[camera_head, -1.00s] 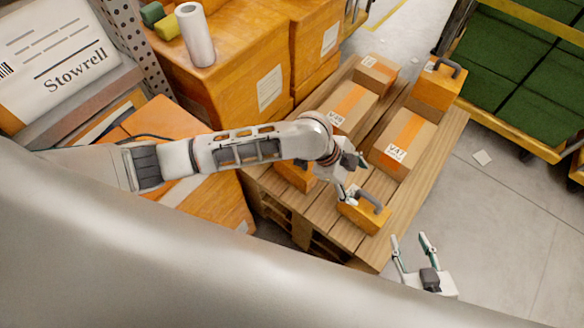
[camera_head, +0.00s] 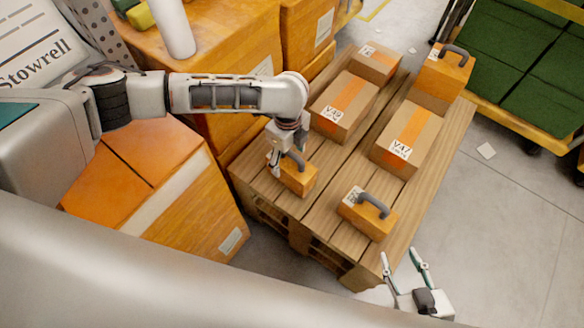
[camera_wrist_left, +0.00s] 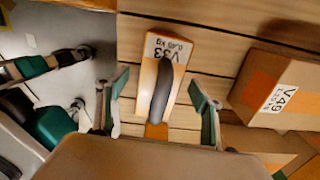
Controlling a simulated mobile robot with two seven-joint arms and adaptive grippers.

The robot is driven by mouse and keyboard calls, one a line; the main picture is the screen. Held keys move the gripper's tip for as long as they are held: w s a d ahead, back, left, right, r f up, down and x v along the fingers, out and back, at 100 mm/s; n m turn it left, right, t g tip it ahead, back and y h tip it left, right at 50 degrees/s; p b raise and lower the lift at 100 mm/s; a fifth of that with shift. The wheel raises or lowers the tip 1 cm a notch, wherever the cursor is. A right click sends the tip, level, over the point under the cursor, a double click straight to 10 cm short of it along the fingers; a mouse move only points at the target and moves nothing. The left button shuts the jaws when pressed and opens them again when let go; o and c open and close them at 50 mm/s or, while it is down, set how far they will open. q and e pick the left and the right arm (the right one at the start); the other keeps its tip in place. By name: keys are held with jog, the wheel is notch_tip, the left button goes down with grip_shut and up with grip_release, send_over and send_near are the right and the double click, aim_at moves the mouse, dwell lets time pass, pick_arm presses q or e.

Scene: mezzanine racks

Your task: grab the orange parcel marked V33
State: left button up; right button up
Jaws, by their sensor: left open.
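The orange parcel marked V33 (camera_wrist_left: 160,82) has a dark arched handle (camera_wrist_left: 162,90). In the left wrist view it lies between my left gripper's spread fingers. In the head view I take it to be the small orange parcel (camera_head: 299,176) near the pallet's left edge, its label hidden there by my arm. My left gripper (camera_head: 284,162) is open, pointing down over that parcel with its fingers on either side of the handle. It also frames the parcel in the left wrist view (camera_wrist_left: 160,103). Contact cannot be told. My right gripper (camera_head: 403,258) is open and empty near the pallet's front corner.
A similar orange parcel (camera_head: 375,225) with a handle sits to the right on the wooden pallet (camera_head: 328,225). A taped carton marked V49 (camera_wrist_left: 275,90) stands close beside V33. A V47 carton (camera_head: 413,137) and another handled parcel (camera_head: 440,80) are further back. Large orange boxes (camera_head: 190,210) stand left.

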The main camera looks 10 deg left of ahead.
aim_at(290, 161)
pick_arm(q)
notch_tip(290, 161, down, 5)
jog(key=shift+d+f+b, duration=0.1)
jog(key=shift+b, duration=1)
jog(key=shift+r, duration=0.25)
jog(key=c, duration=1.6)
